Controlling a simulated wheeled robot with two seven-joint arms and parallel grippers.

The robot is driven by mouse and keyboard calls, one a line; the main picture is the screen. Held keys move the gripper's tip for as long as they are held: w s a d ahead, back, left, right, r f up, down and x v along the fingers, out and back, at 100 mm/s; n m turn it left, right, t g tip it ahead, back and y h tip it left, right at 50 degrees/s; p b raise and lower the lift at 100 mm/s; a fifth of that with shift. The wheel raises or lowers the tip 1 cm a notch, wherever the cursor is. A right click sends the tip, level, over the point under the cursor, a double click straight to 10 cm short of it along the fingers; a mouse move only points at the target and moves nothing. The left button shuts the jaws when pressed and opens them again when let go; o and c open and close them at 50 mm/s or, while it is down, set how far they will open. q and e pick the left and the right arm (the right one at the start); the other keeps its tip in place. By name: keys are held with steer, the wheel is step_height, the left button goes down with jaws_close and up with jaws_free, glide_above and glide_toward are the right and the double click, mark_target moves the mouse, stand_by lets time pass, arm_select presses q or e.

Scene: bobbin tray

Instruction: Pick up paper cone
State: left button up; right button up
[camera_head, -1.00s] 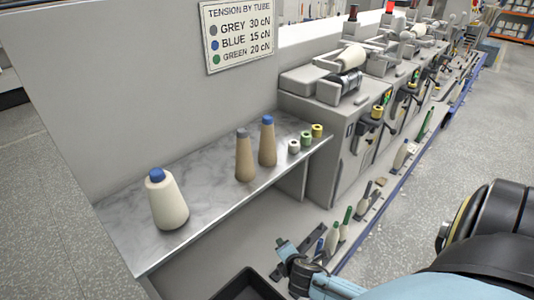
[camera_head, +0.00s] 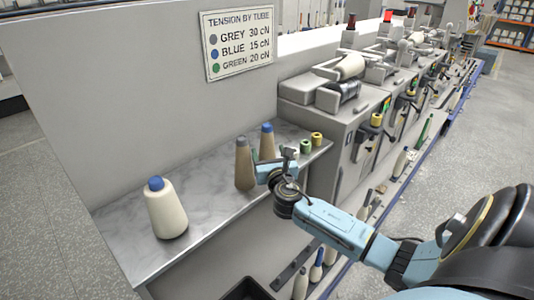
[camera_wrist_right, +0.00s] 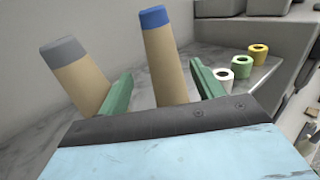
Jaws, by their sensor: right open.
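Two tan paper cones stand upright on the marble-look shelf (camera_head: 120,231): a grey-tipped one (camera_head: 243,166) and a blue-tipped one (camera_head: 267,146) to its right. A fat cream cone (camera_head: 166,212) with a blue tip stands at the shelf's left end. My right gripper (camera_head: 272,160) is open at the shelf, partly covering the blue-tipped cone. In the right wrist view, the blue-tipped cone (camera_wrist_right: 163,65) shows between the two green fingers, and the grey-tipped cone (camera_wrist_right: 82,75) stands outside the left finger. Whether the fingers touch either cone cannot be told.
Small white (camera_wrist_right: 241,67), green (camera_wrist_right: 257,54) and yellow (camera_head: 317,138) spools stand right of the cones. A wall sign (camera_head: 238,43) lists tensions by tube colour. Winding machines (camera_head: 341,110) line the right side. The shelf between the cream and grey-tipped cones is clear.

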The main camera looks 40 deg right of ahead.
mark_target(269, 148)
steer(key=x, duration=0.2)
steer(key=b+x, duration=0.1)
steer(key=x, duration=0.2)
steer(key=shift+s+d, duration=0.2)
steer(key=shift+d, duration=0.05)
steer(key=shift+w+d, duration=0.1)
steer(key=shift+w, duration=0.1)
steer(key=c, duration=0.8)
arm_select(q)
steer(key=shift+a+f, duration=0.5)
steer(key=shift+f, duration=0.05)
arm_select(e)
steer(key=shift+c, duration=1.3)
